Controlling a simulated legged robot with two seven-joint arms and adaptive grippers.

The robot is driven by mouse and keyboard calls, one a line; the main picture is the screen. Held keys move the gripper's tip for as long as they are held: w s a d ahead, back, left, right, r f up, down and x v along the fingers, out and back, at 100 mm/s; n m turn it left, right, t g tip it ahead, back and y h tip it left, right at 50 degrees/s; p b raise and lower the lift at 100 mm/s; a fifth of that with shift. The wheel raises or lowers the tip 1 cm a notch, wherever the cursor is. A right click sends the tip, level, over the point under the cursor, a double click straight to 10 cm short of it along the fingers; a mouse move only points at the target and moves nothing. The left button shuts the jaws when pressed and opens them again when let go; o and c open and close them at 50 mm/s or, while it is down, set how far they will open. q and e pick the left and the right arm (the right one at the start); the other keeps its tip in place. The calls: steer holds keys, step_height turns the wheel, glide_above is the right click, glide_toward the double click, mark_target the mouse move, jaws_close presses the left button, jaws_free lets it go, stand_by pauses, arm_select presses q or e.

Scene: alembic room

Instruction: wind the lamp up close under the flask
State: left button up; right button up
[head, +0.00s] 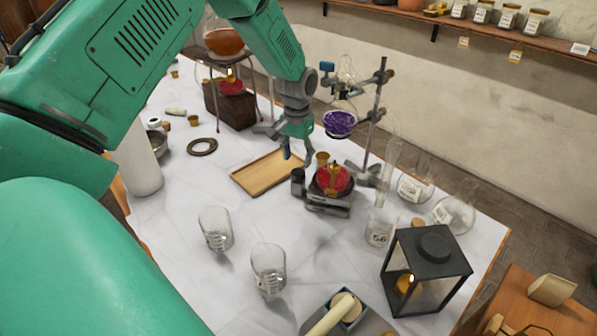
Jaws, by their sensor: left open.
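A red lamp (331,180) with a brass top sits on a small grey lab jack (328,208) with a dark knob (298,182) at its left side. A round flask (340,122) with purple liquid is clamped to a metal stand (374,125) above the lamp, with a clear gap between them. My left gripper (298,154) is open and empty, fingers pointing down. In the picture it is just above the knob and left of the flask; I cannot tell its exact height. My right gripper is not in view.
A wooden board (268,173) lies left of the jack. A small brass cup (322,158) is behind the lamp. Glass beakers (216,229), a black lantern (426,270) and a mortar tray (335,312) stand nearer. An amber flask (224,41) sits on a tripod behind.

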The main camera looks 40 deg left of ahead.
mark_target(297, 172)
arm_select(q)
step_height(297, 172, down, 6)
steer(key=shift+r, duration=0.25)
steer(key=c, duration=0.9)
steer(key=shift+o, duration=0.2)
